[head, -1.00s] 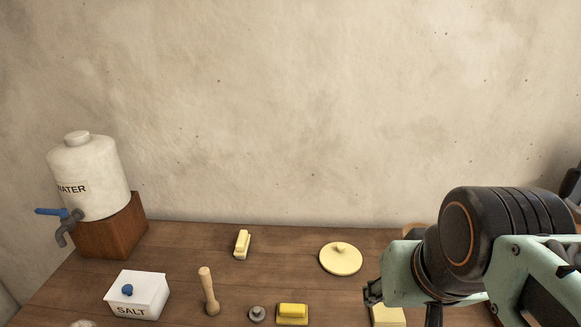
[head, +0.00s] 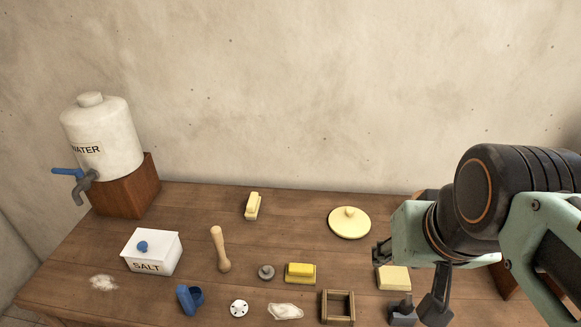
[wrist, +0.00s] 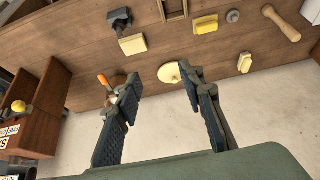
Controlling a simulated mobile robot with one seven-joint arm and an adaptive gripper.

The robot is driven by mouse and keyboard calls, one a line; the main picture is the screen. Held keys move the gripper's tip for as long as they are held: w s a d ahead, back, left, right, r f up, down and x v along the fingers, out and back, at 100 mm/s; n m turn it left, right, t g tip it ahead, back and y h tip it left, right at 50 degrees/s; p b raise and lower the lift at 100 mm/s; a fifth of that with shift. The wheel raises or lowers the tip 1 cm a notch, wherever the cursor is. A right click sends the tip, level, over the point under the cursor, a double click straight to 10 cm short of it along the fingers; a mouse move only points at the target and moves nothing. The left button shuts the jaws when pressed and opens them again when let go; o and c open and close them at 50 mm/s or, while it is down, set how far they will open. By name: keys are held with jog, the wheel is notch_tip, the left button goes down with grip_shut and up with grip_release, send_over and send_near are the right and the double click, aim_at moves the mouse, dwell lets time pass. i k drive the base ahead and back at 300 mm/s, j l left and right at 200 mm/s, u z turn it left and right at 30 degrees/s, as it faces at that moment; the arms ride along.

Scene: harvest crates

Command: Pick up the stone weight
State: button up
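A dark grey block with an upright grip (head: 402,318), which could be the stone weight, stands at the table's front right; it also shows at the top of the wrist view (wrist: 119,20). A smaller round grey piece with a knob (head: 266,272) sits left of the yellow block; I cannot tell for certain which is the stone weight. My gripper (head: 405,284) is open and empty at the right of the head view, its fingers spread. In the wrist view my gripper (wrist: 161,78) has both fingers apart with nothing between them.
On the wooden table (head: 180,205) are a yellow block (head: 300,273), a cream block (head: 394,279), a wooden frame (head: 338,294), a pestle (head: 221,250), a salt box (head: 151,253) and a round lid (head: 349,223). A water jar (head: 102,140) stands far left.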

aim_at(266, 272)
jog(key=j, duration=0.7)
jog(key=k+j, duration=0.1)
jog(key=j, duration=0.6)
